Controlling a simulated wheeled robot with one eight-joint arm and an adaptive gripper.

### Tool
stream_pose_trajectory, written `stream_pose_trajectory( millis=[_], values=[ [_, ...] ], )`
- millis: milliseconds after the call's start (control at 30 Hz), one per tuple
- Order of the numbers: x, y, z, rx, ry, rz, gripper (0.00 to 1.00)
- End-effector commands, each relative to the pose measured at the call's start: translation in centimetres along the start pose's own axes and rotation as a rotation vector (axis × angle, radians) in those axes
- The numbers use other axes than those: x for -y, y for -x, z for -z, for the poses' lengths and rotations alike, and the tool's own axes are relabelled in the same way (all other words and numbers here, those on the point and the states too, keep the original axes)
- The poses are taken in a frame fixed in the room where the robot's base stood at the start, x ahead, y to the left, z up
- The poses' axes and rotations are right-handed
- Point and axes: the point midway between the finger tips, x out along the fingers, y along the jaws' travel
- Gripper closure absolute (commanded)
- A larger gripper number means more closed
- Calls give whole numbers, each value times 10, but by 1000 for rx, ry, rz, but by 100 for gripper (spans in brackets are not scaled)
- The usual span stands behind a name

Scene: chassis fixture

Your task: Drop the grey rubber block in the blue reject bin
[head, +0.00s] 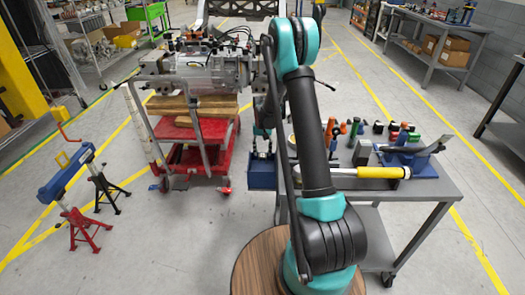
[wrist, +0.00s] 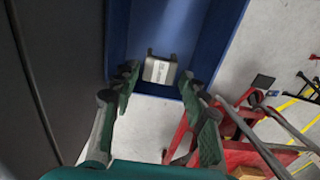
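The blue reject bin (head: 262,175) hangs or stands at the left end of the grey cart in the head view. In the wrist view its blue wall (wrist: 118,35) and interior fill the upper middle. The grey rubber block (wrist: 160,70), with a pale label on its face, shows within the bin's outline, near its close wall. My gripper (head: 262,154) is over the bin, pointing down. In the wrist view its fingers are spread, with gaps on both sides of the block. I cannot tell whether the block rests on the bin floor.
A red cart (head: 195,155) carrying a metal chassis part (head: 205,72) stands close to the left of the bin. The grey cart (head: 425,190) to the right holds a yellow-handled tool (head: 375,172) and several small parts. Two stands with a blue beam (head: 67,172) are at far left.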

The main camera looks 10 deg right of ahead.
Motion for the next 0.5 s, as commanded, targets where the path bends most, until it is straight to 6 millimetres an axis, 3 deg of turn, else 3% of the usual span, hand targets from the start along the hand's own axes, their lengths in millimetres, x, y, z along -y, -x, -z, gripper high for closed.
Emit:
stream_pose_trajectory(
  millis=[100,500],
  values=[
    [0,0,0,0,0,0,41],
    [0,9,0,0,0,0,41]
  ],
)
